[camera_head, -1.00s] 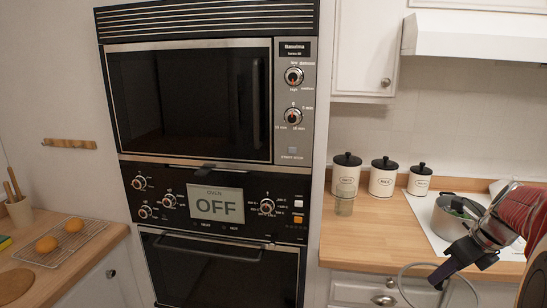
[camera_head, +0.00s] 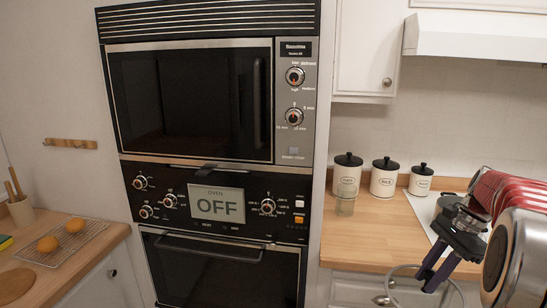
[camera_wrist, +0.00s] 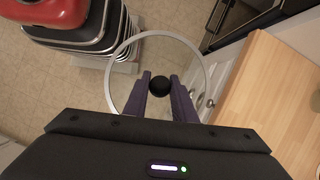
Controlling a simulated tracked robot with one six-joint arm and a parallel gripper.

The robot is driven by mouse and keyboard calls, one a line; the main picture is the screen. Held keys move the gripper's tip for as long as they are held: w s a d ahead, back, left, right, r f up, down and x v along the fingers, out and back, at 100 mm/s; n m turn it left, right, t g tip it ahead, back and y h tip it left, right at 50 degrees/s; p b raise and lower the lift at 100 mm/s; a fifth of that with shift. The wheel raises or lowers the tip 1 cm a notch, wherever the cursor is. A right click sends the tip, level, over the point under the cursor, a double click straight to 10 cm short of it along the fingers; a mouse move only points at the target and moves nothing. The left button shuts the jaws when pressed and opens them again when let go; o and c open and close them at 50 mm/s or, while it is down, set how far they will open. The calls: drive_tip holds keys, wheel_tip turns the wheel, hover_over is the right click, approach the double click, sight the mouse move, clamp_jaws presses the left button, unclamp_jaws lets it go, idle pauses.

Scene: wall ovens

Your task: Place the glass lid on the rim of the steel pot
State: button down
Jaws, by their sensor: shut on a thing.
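The glass lid (camera_wrist: 111,76) has a pale round rim and a black knob (camera_wrist: 159,86). My gripper (camera_wrist: 160,84) is shut on the knob, with a purple finger on either side. Through the glass I see the floor. In the head view my gripper (camera_head: 428,279) points down in front of the right counter's edge. The lid's rim (camera_head: 401,267) shows there as a thin curve. The steel pot stands on the right counter, but my arm now hides it almost wholly. It is not in the wrist view.
The right wooden counter (camera_head: 365,236) holds white canisters (camera_head: 384,178) and a clear glass (camera_head: 345,200). A drawer front lies below its edge, close to the lid. The wall oven (camera_head: 215,205) is left of it. A rack with buns (camera_head: 75,226) stands on the left counter.

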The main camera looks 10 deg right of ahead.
sight(396, 284)
drive_tip(key=w+a+f+n+g, duration=0.1)
drive_tip(key=a+n, duration=0.1)
drive_tip(key=w+a+f+n+g, duration=0.1)
drive_tip(key=n, duration=0.2)
drive_tip(key=w+a+f+n+g+h, duration=0.1)
drive_tip(key=a+n, duration=0.1)
drive_tip(key=shift+w+a+n, duration=0.35)
drive_tip(key=shift+w+n, duration=0.05)
drive_tip(key=w+a+f+n+h, duration=0.1)
drive_tip(key=w+a+f+n, duration=0.1)
drive_tip(key=a, duration=0.5)
drive_tip(key=w+a+f+n+g+h, duration=0.1)
drive_tip(key=w+a+f+n, duration=0.1)
drive_tip(key=a+f+n, duration=0.2)
drive_tip(key=w+a+f+n+h, duration=0.1)
drive_tip(key=a+f+n, duration=0.3)
drive_tip(key=a, duration=0.7)
drive_tip(key=shift+w+f+g+h, duration=0.3)
drive_tip(key=shift+w+f, duration=0.4)
